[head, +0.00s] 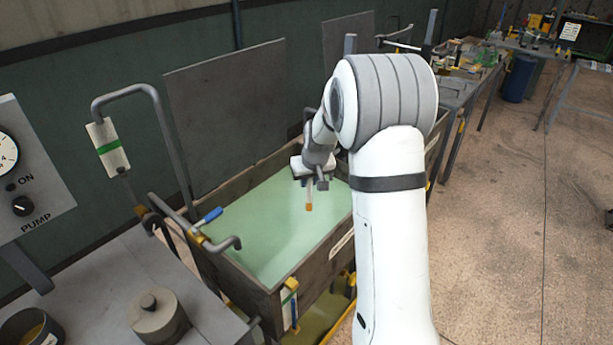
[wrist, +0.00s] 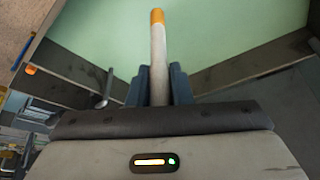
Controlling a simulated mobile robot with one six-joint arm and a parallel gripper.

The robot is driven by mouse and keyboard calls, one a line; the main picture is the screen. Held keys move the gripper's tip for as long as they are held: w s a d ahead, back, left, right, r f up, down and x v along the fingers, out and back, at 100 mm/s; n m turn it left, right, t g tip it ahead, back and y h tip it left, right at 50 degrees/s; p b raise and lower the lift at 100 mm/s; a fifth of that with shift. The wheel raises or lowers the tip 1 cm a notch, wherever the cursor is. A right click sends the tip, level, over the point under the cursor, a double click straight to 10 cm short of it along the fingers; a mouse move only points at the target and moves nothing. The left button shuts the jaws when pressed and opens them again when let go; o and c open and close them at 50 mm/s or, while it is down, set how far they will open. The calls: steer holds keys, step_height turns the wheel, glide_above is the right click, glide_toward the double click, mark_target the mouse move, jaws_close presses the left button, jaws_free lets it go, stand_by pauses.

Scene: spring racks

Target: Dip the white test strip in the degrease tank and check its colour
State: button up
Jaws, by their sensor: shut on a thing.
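My gripper (head: 310,180) is shut on the white test strip (wrist: 158,52), which also shows small in the head view (head: 309,192). The strip's far end is orange, and the whole length beyond the fingers (wrist: 158,82) is in sight. The strip points down over pale green liquid (head: 270,225) in an open grey tank (head: 262,288). The orange end is fully visible; I cannot tell whether it touches the surface. A label on the tank's side is too small to read.
A bent pipe (head: 165,130) and a blue-handled tap (head: 208,218) stand at the tank's left end. A grey panel (head: 228,110) rises behind it. A bench with a lidded pot (head: 155,312) and a pump control box (head: 28,170) is at left. Open floor (head: 510,220) lies right.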

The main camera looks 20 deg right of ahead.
step_height(320, 180, down, 16)
steer(key=b, duration=0.7)
steer(key=shift+b, duration=0.4)
steer(key=shift+s+a, duration=0.1)
stand_by(1.8)
step_height(320, 180, up, 16)
steer(key=p, duration=0.8)
steer(key=shift+a, duration=0.1)
stand_by(0.4)
